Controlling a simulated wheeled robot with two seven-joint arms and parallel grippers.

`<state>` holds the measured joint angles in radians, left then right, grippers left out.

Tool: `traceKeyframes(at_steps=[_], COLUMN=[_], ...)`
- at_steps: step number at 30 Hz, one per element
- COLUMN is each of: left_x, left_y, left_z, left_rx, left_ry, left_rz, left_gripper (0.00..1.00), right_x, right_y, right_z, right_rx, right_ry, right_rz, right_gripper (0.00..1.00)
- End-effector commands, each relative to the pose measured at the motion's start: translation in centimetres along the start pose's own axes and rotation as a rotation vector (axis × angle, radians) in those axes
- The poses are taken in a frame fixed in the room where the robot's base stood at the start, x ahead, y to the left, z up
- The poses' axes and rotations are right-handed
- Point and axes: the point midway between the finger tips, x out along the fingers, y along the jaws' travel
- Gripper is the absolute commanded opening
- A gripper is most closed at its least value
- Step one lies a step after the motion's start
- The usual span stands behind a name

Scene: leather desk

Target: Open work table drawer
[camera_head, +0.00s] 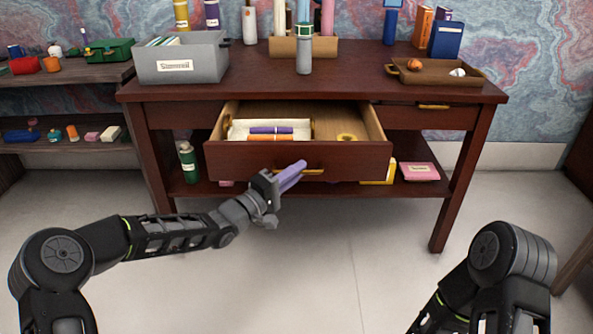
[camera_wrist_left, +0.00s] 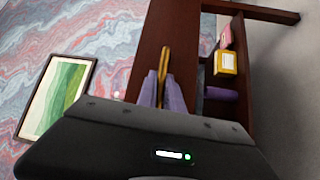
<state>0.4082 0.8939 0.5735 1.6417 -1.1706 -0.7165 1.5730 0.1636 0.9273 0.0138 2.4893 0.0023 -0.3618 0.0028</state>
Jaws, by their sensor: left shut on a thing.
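The work table (camera_head: 340,72) is dark reddish wood. Its middle drawer (camera_head: 225,160) is pulled out, and its inside shows. In it lie a white tray with purple and orange items (camera_head: 272,132) and a yellow ring (camera_head: 347,138). My left gripper (camera_head: 298,170), with purple fingers, is at the drawer front, shut on the brass handle (camera_head: 313,171). The left wrist view shows the handle (camera_wrist_left: 165,62) between the fingers (camera_wrist_left: 162,88), against the drawer front (camera_wrist_left: 146,52). My right arm shows at the lower right of the head view, but its gripper is out of view.
A grey bin (camera_head: 180,62), a grey bottle (camera_head: 304,58) and a brown tray (camera_head: 437,75) stand on the tabletop. A green bottle (camera_head: 188,162) and a pink box (camera_head: 419,171) are on the lower shelf. The floor before the table is clear.

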Motion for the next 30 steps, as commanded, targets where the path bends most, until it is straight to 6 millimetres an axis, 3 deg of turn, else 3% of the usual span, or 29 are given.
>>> traceKeyframes(at_steps=[10,11,14,23,30], left_x=[0.0,0.0,0.0,-0.2,-2.7], left_y=[-0.1,-0.1,-0.1,0.0,0.1], left_z=[-0.1,-0.1,-0.1,-0.1,-0.1], left_rx=[0.001,0.001,0.000,0.000,0.000], left_ry=[0.001,0.001,0.001,0.001,0.002], left_rz=[-0.001,-0.001,-0.001,0.000,-0.002], left_gripper=[0.00,0.12,0.20,0.20,0.20], right_x=[0.0,0.0,0.0,-0.1,-0.7], right_y=[0.0,0.0,0.0,0.0,-0.4], right_z=[0.0,0.0,0.0,0.0,0.1], right_rx=[0.000,0.000,0.000,0.000,-0.002], right_ry=[0.000,0.000,0.000,0.000,-0.004], right_rz=[0.000,0.000,0.000,0.000,-0.002], right_gripper=[0.36,0.36,0.36,0.36,0.36])
